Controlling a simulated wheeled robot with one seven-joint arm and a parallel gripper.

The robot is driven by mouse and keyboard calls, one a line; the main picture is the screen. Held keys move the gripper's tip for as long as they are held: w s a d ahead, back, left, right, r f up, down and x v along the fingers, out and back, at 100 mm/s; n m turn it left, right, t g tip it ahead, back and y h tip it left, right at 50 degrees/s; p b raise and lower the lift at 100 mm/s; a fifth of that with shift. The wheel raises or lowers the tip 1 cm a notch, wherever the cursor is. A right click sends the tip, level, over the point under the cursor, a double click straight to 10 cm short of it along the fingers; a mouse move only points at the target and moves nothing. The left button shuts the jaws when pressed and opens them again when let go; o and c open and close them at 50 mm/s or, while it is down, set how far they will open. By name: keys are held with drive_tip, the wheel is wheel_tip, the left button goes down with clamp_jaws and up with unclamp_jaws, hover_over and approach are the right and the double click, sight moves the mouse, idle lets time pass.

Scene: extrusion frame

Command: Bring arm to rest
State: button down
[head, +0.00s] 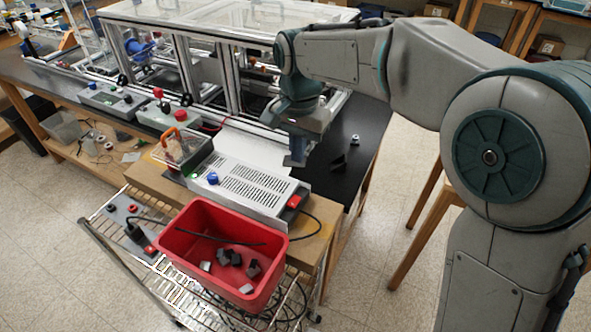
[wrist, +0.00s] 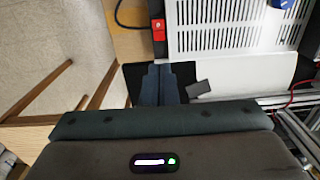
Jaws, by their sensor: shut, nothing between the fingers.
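My gripper (head: 297,158) points down at the right end of the workbench in the head view, just beyond the white vented power box. Its fingers (wrist: 158,84) are together in the wrist view, with nothing between them. They are over the black bench top, close to a small dark grey block (wrist: 200,88) on their right. I cannot tell how far the fingertips are above the surface. My arm reaches in from the right of the head view, bent at the elbow.
A red bin (head: 222,250) with several dark and grey pieces stands at the front on a wire rack. The white vented box (head: 245,187) has a red switch. Aluminium extrusion framing (head: 232,75) stands behind my gripper.

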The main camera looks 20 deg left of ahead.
drive_tip(key=s+d+r+t, duration=0.2)
drive_tip(key=d+r, duration=0.1)
drive_tip(key=d, duration=1.7)
drive_tip(key=s+d+f, duration=0.2)
drive_tip(key=s+d, duration=0.3)
drive_tip(key=d, duration=0.1)
drive_tip(key=s+d+f+n+t, duration=0.1)
drive_tip(key=s+d+f, duration=0.1)
drive_tip(key=s+d, duration=0.3)
drive_tip(key=shift+s+d+f+t, duration=0.3)
drive_tip(key=shift+d+f, duration=0.05)
drive_tip(key=shift+d, duration=0.9)
